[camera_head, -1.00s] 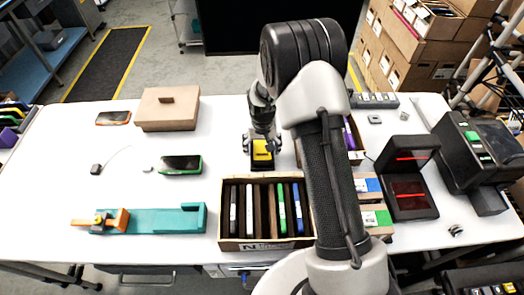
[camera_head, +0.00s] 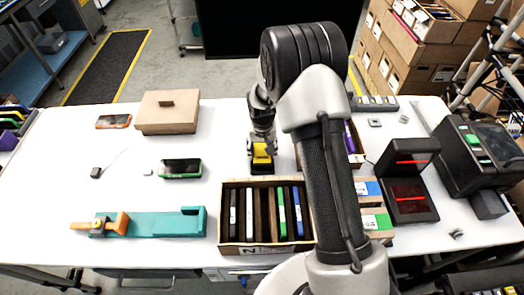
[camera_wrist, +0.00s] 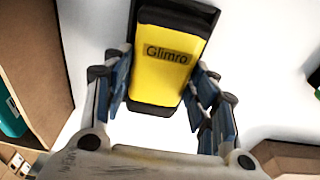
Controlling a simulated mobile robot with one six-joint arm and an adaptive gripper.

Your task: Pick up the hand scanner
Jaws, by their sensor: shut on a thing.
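The hand scanner, a yellow and black block labelled "Glimro" (camera_wrist: 161,60), fills the middle of the wrist view. It also shows in the head view (camera_head: 262,152), behind the open carton. My gripper (camera_wrist: 160,95) has its fingers on both sides of the yellow body and is shut on it. In the head view my gripper (camera_head: 262,138) comes down on the scanner from above. The scanner's black lower part is at or close to the white table; I cannot tell if there is a gap.
An open carton (camera_head: 265,248) with upright slim items stands just in front. A lidded brown box (camera_head: 168,110), a green-edged device (camera_head: 180,169) and a teal fixture (camera_head: 155,223) lie left. A black stand with red lines (camera_head: 408,190) is right. My arm hides some table.

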